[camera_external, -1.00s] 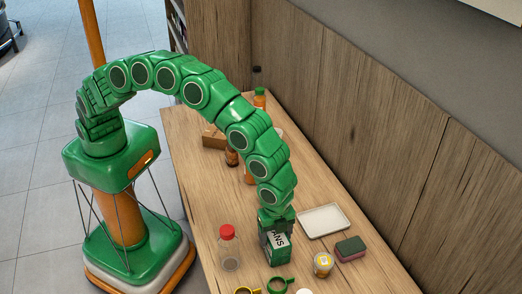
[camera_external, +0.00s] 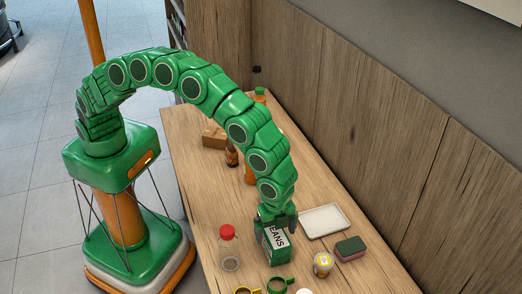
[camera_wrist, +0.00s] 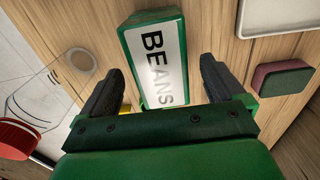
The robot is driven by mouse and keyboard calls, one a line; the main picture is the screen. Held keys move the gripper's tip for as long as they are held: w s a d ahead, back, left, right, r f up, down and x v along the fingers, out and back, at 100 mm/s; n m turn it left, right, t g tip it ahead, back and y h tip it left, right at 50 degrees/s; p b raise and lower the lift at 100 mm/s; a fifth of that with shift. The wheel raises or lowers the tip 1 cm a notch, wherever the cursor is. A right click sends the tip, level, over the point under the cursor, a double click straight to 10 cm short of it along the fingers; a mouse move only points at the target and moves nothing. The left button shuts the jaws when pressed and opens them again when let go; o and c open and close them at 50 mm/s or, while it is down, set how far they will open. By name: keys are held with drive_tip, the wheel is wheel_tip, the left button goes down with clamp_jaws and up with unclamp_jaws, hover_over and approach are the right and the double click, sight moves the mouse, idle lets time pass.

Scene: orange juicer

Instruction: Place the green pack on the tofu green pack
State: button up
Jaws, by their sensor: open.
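A green pack with a white label reading "BEANS" (camera_external: 276,246) stands on the wooden table below my gripper. It also shows in the wrist view (camera_wrist: 160,58), between and beyond the fingers. My gripper (camera_external: 277,222) is open, with its two dark fingers apart on either side of the pack's upper end. In the wrist view, gaps show between the fingers (camera_wrist: 160,78) and the pack. No pack marked tofu can be made out. I cannot tell whether another pack lies under the beans pack.
A red-capped clear bottle (camera_external: 229,248) stands to the left. A white tray (camera_external: 324,221), a green and dark red sponge (camera_external: 350,248) and a small yellow-labelled jar (camera_external: 322,264) are to the right. Green (camera_external: 280,284) and yellow rings are in front. Bottles and a brown box (camera_external: 214,137) stand farther back.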

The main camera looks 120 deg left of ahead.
sight(275, 234)
wheel_tip(275, 234, up, 10)
idle(0.4)
